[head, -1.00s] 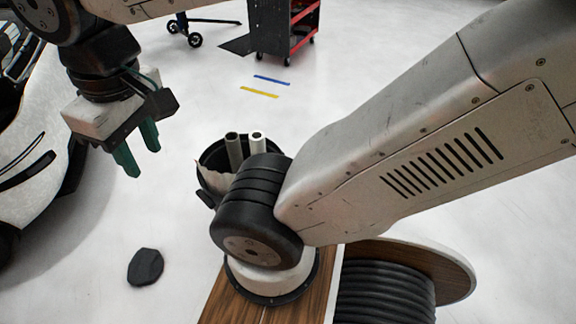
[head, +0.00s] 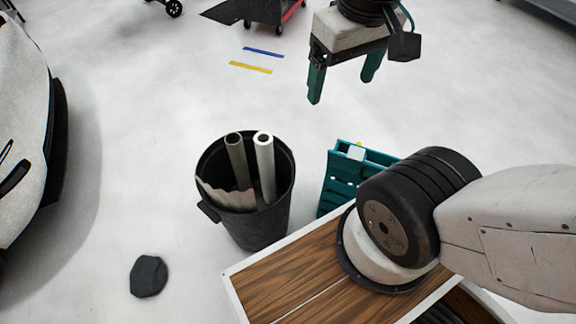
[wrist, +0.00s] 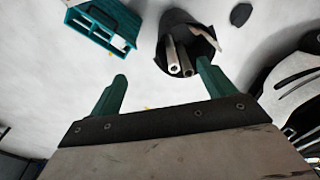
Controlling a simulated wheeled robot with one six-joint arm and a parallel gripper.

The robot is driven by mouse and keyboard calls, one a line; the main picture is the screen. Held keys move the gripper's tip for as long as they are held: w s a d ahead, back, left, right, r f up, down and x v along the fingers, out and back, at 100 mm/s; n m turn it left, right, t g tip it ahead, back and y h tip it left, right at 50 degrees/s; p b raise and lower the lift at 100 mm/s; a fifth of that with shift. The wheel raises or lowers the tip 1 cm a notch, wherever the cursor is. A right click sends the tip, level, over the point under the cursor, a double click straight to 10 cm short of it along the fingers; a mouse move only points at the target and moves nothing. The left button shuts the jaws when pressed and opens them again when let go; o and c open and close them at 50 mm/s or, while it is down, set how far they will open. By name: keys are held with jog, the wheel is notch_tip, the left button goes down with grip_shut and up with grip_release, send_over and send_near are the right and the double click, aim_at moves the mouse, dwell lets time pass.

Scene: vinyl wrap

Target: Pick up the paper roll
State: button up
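A black bin (head: 262,228) stands on the floor left of my wooden-topped base. It holds two upright tubes: a darker grey roll (head: 238,160) on the left and a paler, whitish roll (head: 265,165) on the right. I cannot tell which is the paper roll. A torn beige sheet (head: 228,196) is also in the bin. My gripper (head: 343,76) hangs in the air above and to the right of the bin, its green fingers apart with nothing between them. In the wrist view the bin (wrist: 172,22) and tube ends lie beyond the fingertips (wrist: 163,80), nearer the right one.
A teal crate (head: 336,182) stands right of the bin, beside my base. A dark lump (head: 148,276) lies on the floor at lower left. A white car (head: 25,130) is at the left. Blue and yellow strips (head: 252,67) mark the open floor behind.

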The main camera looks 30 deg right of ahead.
jog(key=w+f+n, duration=0.1)
jog(key=w+f, duration=0.3)
jog(key=w, duration=0.7)
jog(key=n+g, duration=0.1)
jog(key=n, duration=0.2)
send_over(264, 147)
jog(key=w+d, duration=0.2)
notch_tip(264, 147, down, 27)
jog(key=shift+n, duration=0.3)
jog(key=f, duration=1.1)
jog(key=w+a+f, duration=0.1)
jog(key=f, duration=0.5)
jog(key=c, duration=1.5)
